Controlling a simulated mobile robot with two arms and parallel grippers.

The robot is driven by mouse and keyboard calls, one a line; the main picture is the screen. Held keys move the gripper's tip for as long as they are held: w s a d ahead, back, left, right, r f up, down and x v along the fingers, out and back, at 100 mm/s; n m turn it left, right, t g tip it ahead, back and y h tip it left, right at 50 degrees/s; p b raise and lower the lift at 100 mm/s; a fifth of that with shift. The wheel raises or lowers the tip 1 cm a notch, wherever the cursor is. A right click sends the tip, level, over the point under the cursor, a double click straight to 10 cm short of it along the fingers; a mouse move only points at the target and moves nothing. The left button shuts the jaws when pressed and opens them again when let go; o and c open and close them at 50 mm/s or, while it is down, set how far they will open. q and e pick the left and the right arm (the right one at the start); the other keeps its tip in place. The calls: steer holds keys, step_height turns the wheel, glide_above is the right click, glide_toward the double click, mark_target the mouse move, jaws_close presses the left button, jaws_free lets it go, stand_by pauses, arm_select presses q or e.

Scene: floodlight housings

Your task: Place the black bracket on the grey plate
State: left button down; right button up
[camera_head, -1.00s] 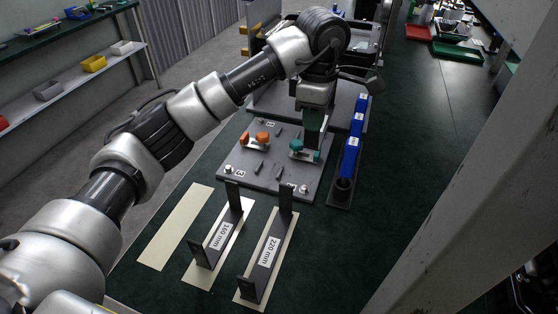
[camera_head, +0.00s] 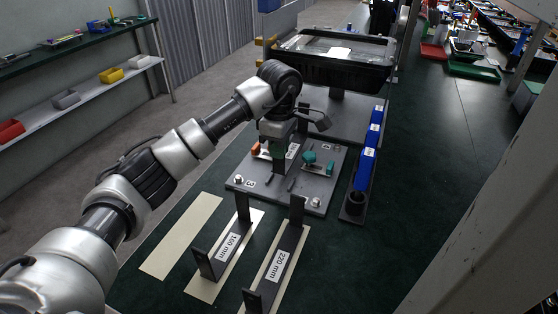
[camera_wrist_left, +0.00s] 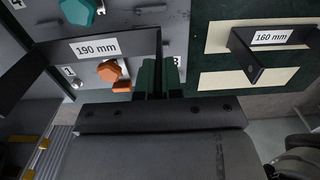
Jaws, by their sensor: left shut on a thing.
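My left gripper (camera_head: 277,148) is shut on the black bracket labelled 190 mm, whose white label (camera_head: 292,151) shows beside the fingers. The left wrist view shows the bracket (camera_wrist_left: 132,44) between the green fingers (camera_wrist_left: 158,78), with an upright end at the left. The bracket is over the grey plate (camera_head: 318,203); I cannot tell whether it touches it. The plate carries an orange clamp (camera_wrist_left: 109,71) and a teal clamp (camera_head: 310,158), numbered marks and pins. The gripper partly hides the plate's left back part. My right gripper is not in view.
Brackets labelled 160 mm (camera_head: 232,246) and 220 mm (camera_head: 277,265) stand on cream strips in front. An empty cream strip (camera_head: 181,236) lies to their left. A black holder with blue blocks (camera_head: 366,165) stands right of the plate.

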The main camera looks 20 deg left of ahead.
mark_target(279, 172)
arm_select(q)
steer(key=shift+f, duration=2.05)
steer(key=c, duration=1.3)
jaws_free()
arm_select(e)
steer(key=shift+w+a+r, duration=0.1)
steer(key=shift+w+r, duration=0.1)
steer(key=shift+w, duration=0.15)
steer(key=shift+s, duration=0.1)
arm_select(q)
step_height(279, 172, up, 11)
steer(key=shift+r, duration=0.55)
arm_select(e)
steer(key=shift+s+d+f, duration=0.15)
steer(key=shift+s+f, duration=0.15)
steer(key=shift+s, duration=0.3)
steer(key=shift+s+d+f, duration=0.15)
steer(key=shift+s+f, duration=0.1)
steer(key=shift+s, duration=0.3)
